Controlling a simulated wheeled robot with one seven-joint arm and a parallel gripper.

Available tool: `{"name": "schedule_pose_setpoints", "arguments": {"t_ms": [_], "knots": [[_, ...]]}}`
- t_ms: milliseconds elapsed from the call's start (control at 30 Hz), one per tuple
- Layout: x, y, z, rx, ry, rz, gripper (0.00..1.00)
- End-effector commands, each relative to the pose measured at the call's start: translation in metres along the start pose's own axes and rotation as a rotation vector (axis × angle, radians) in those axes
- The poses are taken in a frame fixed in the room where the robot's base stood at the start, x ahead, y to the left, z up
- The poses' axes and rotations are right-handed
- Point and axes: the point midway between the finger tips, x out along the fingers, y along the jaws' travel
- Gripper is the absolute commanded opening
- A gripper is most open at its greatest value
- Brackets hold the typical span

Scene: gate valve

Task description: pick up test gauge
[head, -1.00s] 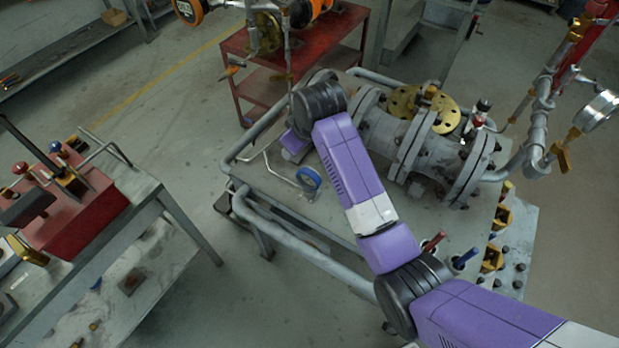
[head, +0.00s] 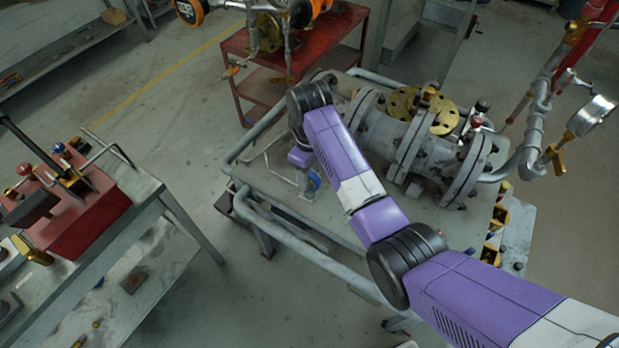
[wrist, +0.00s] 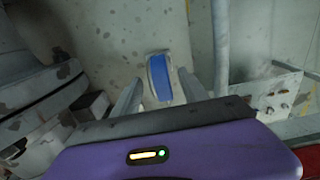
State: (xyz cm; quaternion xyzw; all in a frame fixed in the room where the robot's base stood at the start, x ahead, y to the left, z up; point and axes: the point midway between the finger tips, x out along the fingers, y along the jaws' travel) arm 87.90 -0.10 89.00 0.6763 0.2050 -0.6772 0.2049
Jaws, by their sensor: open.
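In the head view the gauge (head: 315,181) is partly hidden by my gripper (head: 303,178). In the wrist view the gauge (wrist: 159,77) lies between the two fingers of my gripper (wrist: 161,80). The fingers are open, one on each side of it, with a visible gap on the right.
A flanged grey gate valve (head: 420,145) with a yellow disc stands on the bench right of my arm. A pipe rail (head: 285,225) runs along the bench's front edge. A mounted dial gauge (head: 592,115) is at far right. A red toolbox (head: 85,215) stands on the left bench.

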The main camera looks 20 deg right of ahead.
Motion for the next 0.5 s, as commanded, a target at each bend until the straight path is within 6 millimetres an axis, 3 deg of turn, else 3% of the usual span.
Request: {"name": "schedule_pose_setpoints", "arguments": {"t_ms": [133,400,500], "knots": [[0.015,-0.001,0.001,0.000,-0.001,-0.001,0.51],[0.018,0.000,0.000,0.000,0.001,0.001,0.51],[0.018,0.000,0.000,0.000,0.001,0.001,0.33]]}}
